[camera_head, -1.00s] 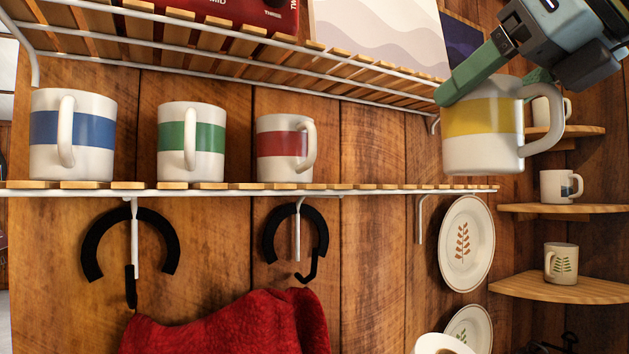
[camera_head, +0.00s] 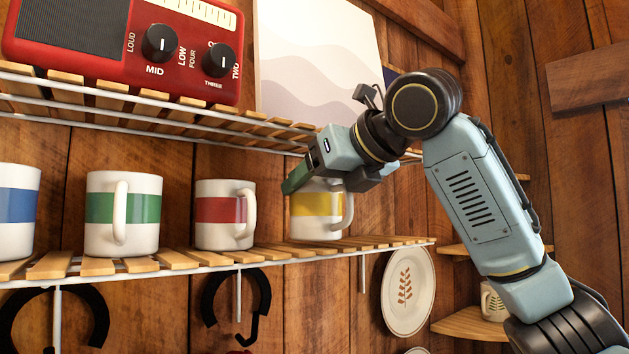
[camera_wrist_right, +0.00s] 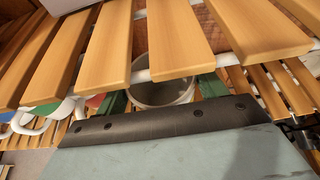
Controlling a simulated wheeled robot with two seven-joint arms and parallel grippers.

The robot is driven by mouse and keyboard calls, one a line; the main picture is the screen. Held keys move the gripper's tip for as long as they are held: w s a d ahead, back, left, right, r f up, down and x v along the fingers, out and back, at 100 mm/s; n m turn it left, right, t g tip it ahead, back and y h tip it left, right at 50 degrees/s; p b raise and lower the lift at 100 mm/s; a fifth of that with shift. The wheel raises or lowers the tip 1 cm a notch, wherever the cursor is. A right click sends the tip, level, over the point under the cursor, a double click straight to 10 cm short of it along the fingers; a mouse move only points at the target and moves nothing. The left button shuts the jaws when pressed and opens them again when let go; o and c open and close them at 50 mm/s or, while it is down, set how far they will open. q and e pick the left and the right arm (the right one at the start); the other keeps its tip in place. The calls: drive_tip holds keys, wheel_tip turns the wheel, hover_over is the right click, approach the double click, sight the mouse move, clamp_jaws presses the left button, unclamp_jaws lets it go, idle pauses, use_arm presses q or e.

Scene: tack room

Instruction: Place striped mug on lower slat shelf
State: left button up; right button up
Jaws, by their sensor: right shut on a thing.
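The yellow-striped white mug (camera_head: 310,208) is upright at the right part of the lower slat shelf (camera_head: 170,261), to the right of the red-striped mug (camera_head: 222,210). Its base is at slat level; I cannot tell whether it touches. My right gripper (camera_head: 308,184) is shut on its upper part, with the mug's handle to the right. In the right wrist view the mug's open rim (camera_wrist_right: 163,92) shows between the green fingers, partly covered by slats. My left gripper is not in view.
A green-striped mug (camera_head: 122,212) and a blue-striped mug (camera_head: 16,210) stand farther left. Bare slats lie right of the held mug. A plate (camera_head: 408,290) hangs below.

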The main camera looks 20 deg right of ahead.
drive_tip(key=shift+w+a, duration=0.3)
drive_tip(key=shift+w, duration=0.55)
drive_tip(key=shift+f+p, duration=0.3)
drive_tip(key=shift+s+d, duration=0.1)
drive_tip(key=shift+s, duration=0.2)
drive_tip(key=shift+f, duration=0.15)
drive_tip(key=o, duration=1.2)
drive_tip(key=shift+w, duration=0.1)
drive_tip(key=shift+c, duration=0.2)
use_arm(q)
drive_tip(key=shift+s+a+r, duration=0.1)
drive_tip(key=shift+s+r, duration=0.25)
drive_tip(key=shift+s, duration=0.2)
